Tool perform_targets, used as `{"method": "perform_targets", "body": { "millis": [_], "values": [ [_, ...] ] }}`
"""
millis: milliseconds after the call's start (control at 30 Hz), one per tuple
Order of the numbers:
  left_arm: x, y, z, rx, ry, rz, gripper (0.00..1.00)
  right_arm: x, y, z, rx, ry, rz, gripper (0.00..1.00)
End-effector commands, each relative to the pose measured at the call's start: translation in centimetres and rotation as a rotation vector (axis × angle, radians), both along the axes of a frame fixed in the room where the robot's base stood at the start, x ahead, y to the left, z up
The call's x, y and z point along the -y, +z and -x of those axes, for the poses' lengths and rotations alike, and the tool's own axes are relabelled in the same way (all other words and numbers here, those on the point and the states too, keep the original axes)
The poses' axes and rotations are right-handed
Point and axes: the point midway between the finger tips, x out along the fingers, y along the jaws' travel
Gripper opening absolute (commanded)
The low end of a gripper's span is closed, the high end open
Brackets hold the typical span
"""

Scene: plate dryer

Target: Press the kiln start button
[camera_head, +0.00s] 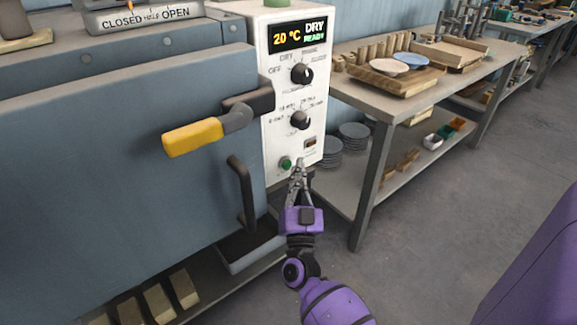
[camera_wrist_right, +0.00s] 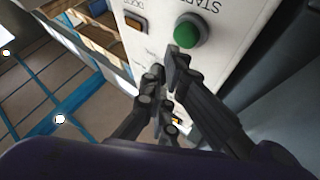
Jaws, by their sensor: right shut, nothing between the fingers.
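The green start button (camera_head: 285,163) sits low on the white control panel (camera_head: 281,125) of the kiln. It also shows in the right wrist view (camera_wrist_right: 188,32), round and green, with upside-down lettering beside it. My right gripper (camera_head: 299,166) is shut and empty, its fingertips just right of the button in the head view. In the right wrist view the fingertips (camera_wrist_right: 166,78) are close to the panel, just below and left of the button; I cannot tell whether they touch the panel. My left gripper is not in view.
The kiln door (camera_head: 110,170) has a yellow-ended handle (camera_head: 195,137) and a dark grip (camera_head: 241,192) left of the panel. The display reads 20 °C, DRY, READY. Two black knobs (camera_head: 301,74) sit above the button. A workbench (camera_head: 375,97) with plates stands right.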

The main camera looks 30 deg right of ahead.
Motion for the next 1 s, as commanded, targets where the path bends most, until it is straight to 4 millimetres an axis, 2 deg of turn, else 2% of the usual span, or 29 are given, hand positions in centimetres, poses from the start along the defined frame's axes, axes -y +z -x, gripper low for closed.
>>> {"method": "perform_targets", "body": {
  "millis": [667, 1000],
  "values": [
    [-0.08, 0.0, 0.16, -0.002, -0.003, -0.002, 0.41, 0.0, 0.0, -0.02, 0.0, 0.0, 0.0, 0.0],
    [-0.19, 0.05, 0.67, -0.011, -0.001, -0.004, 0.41, -0.04, 0.01, -0.86, 0.0, 0.0, 0.0, 0.0]
  ]
}}
